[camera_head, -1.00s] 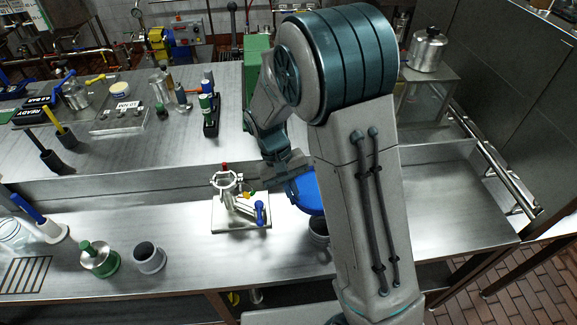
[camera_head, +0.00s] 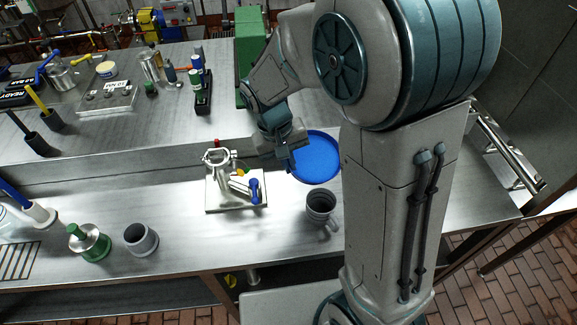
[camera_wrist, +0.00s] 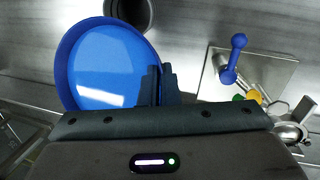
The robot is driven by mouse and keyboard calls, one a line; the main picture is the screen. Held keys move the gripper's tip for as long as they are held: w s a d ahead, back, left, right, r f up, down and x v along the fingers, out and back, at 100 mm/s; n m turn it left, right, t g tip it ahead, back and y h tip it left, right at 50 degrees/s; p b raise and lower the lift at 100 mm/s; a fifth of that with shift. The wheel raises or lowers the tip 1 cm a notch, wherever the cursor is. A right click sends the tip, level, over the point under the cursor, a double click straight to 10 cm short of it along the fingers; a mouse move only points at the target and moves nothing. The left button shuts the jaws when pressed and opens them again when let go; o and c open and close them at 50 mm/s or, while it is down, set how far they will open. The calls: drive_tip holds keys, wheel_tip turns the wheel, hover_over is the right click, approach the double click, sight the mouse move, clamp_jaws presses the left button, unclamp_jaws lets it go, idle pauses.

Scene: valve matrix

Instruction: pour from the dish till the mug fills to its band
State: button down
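The round blue dish (camera_head: 317,158) is near the back of the lower steel bench, beside my arm. My gripper (camera_head: 290,160) is at its left rim. In the wrist view, the two fingers of my gripper (camera_wrist: 160,85) are close together at the edge of the dish (camera_wrist: 100,60), one on each side of the rim. The dish's inside looks plain blue with a pale glare; I cannot tell what it holds. The dark grey mug (camera_head: 320,206) stands upright in front of the dish, apart from it. Its level is not readable. The mug also shows, cut off, in the wrist view (camera_wrist: 132,12).
A valve fixture on a plate (camera_head: 222,203) stands left of the mug, with a blue handle. A grey cup (camera_head: 141,240) and a green-based metal piece (camera_head: 90,243) stand farther left. A raised shelf behind carries bottles (camera_head: 200,85). Bench between cup and fixture is clear.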

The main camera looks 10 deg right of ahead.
drive_tip(key=shift+s+r+t+b, duration=0.1)
drive_tip(key=shift+t+b, duration=0.3)
drive_tip(key=shift+b, duration=0.25)
drive_tip(key=shift+s+d+r+t+y+b, duration=0.1)
drive_tip(key=shift+s+r+t+y+b, duration=0.15)
drive_tip(key=shift+t+b, duration=0.55)
drive_tip(key=shift+r+t+y+b, duration=0.15)
drive_tip(key=shift+r+t+b, duration=0.25)
drive_tip(key=shift+b, duration=0.8)
drive_tip(key=shift+s+f, duration=0.1)
